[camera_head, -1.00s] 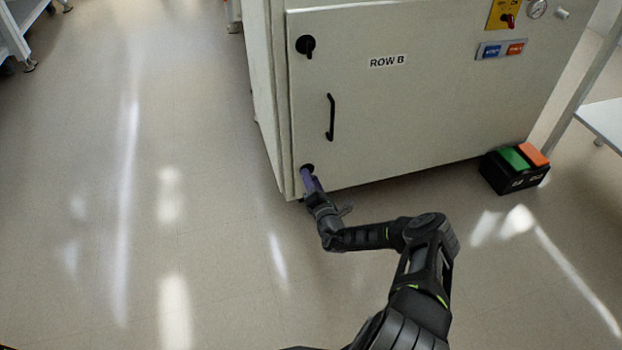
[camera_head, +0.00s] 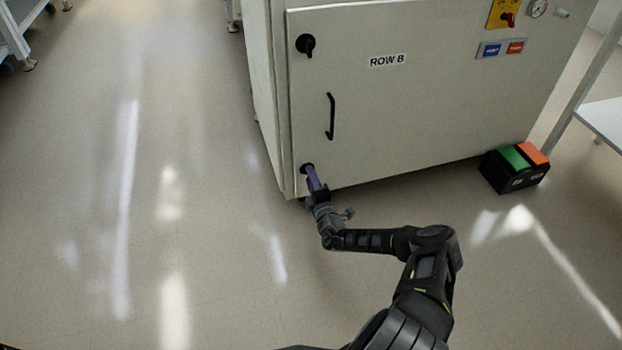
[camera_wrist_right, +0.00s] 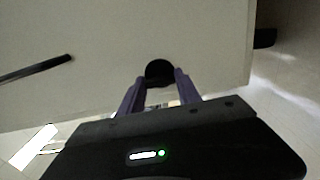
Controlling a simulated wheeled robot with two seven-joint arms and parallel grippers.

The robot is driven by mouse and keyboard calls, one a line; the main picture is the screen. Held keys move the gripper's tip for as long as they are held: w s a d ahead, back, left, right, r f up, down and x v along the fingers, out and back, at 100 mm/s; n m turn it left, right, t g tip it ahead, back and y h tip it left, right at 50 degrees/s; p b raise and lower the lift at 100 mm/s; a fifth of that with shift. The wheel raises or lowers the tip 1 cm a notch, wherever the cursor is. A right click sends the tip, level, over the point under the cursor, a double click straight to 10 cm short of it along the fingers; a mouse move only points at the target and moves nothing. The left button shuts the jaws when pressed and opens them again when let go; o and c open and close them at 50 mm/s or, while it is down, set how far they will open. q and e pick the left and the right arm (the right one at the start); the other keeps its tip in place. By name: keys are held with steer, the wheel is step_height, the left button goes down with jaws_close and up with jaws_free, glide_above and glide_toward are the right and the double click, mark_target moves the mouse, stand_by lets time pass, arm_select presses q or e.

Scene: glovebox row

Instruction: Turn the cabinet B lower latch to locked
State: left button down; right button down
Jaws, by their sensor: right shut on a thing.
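The lower latch (camera_head: 305,168) is a black round knob at the bottom left corner of the cabinet B door (camera_head: 400,110). My right gripper (camera_head: 311,174) reaches it from the front, with its purple fingers closed on the latch. In the right wrist view the dark latch (camera_wrist_right: 159,70) sits between the two fingertips (camera_wrist_right: 159,78). The fingers cover most of the latch handle, so I cannot tell its angle. My left gripper is not in view.
The upper latch (camera_head: 306,45) and a black bar handle (camera_head: 330,117) are on the same door. A black box with green and orange tops (camera_head: 516,168) stands on the floor at the cabinet's right. The floor to the left (camera_head: 200,130) is clear.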

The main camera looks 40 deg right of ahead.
stand_by(0.3)
steer(key=c, duration=0.8)
jaws_free()
steer(key=shift+c, duration=0.2)
steer(key=shift+s, duration=0.1)
steer(key=p+v, duration=0.3)
steer(key=v, duration=0.4)
steer(key=shift+s+a, duration=0.2)
steer(key=shift+s, duration=0.1)
